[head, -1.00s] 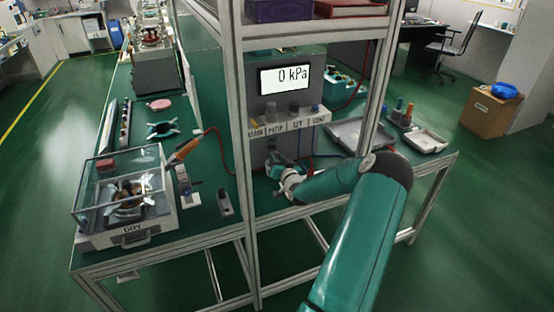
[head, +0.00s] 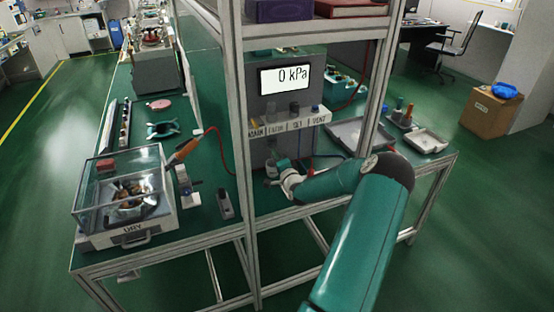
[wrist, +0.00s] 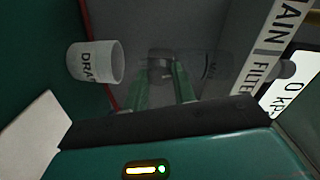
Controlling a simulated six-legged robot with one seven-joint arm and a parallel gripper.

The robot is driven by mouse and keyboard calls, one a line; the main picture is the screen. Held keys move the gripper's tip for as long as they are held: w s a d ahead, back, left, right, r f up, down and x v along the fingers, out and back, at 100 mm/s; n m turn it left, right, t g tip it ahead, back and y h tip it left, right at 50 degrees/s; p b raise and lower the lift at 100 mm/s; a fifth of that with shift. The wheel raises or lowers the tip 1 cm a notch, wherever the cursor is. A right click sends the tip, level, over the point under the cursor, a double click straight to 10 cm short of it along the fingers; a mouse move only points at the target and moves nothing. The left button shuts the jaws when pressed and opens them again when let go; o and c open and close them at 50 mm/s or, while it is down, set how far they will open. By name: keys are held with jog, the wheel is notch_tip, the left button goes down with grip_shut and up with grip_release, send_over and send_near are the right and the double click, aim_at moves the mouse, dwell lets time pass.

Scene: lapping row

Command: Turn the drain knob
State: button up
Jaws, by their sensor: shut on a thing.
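My gripper (wrist: 162,88) is shut on a small grey knob (wrist: 160,67) below a clear bowl (wrist: 205,64) in the wrist view. The knob lies between the two green fingers, and its outline is partly dark. A white cup (wrist: 95,62) printed "DRA…" stands to the left of the fingers, apart from them. In the head view my gripper (head: 282,166) is at the grey panel (head: 291,85), under the label strip. The knob is hidden there by the gripper.
The display (head: 284,80) on the panel reads 0 kPa. The label strip (head: 290,124) runs above my gripper. A rack post (head: 240,150) stands close to the left. A clear-lidded box (head: 125,205) is on the left bench, and grey trays (head: 362,134) lie at right.

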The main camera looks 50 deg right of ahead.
jog(key=shift+m, duration=1.5)
jog(key=o, duration=1)
jog(key=v, duration=1.4)
